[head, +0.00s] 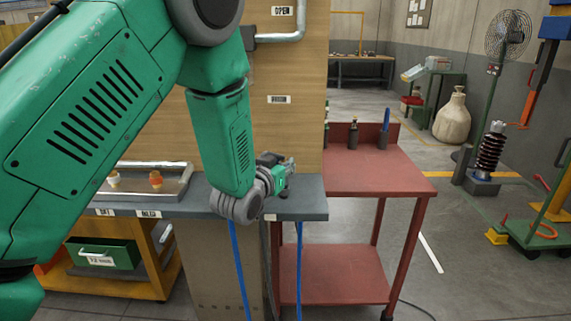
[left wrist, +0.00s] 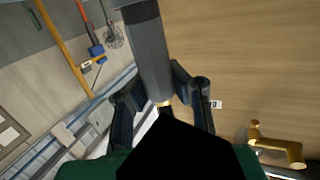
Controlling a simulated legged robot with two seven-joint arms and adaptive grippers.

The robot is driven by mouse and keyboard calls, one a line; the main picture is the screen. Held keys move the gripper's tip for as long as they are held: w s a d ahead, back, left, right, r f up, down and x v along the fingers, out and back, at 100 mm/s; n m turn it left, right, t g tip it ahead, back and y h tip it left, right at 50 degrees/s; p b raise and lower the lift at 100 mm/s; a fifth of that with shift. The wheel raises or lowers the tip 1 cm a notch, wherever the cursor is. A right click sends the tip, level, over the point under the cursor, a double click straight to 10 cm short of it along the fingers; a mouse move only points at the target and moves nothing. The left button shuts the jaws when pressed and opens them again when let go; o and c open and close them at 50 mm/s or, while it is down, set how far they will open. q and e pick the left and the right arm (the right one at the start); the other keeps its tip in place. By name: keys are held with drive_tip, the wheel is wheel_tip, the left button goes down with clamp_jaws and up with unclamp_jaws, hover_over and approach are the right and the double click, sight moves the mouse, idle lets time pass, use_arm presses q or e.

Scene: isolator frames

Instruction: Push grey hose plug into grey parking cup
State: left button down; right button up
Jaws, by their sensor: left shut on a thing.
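My left gripper (head: 283,172) is at the right end of the grey bench, in front of the wooden panel, with its fingers partly hidden by my own wrist. In the left wrist view the same gripper (left wrist: 163,103) is shut on a dark grey cylindrical body, which I take for the grey hose plug (left wrist: 150,50). A small brass-coloured part shows at its end between the fingers. The plug is too small and hidden to make out in the head view. I cannot make out the grey parking cup in either view. My right gripper is not in view.
A wooden panel (head: 290,70) rises behind, with a metal pipe handle (head: 290,37). A red table (head: 385,180) stands right, bearing bottles.

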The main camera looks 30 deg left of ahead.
use_arm(q)
drive_tip(key=c, duration=1.5)
unclamp_jaws()
drive_tip(key=shift+c, duration=0.2)
drive_tip(key=shift+s, duration=0.1)
drive_tip(key=s+d, duration=0.1)
drive_tip(key=s, duration=1)
drive_tip(key=shift+s+d+r, duration=0.25)
drive_tip(key=shift+d+r, duration=0.15)
drive_tip(key=shift+r, duration=0.05)
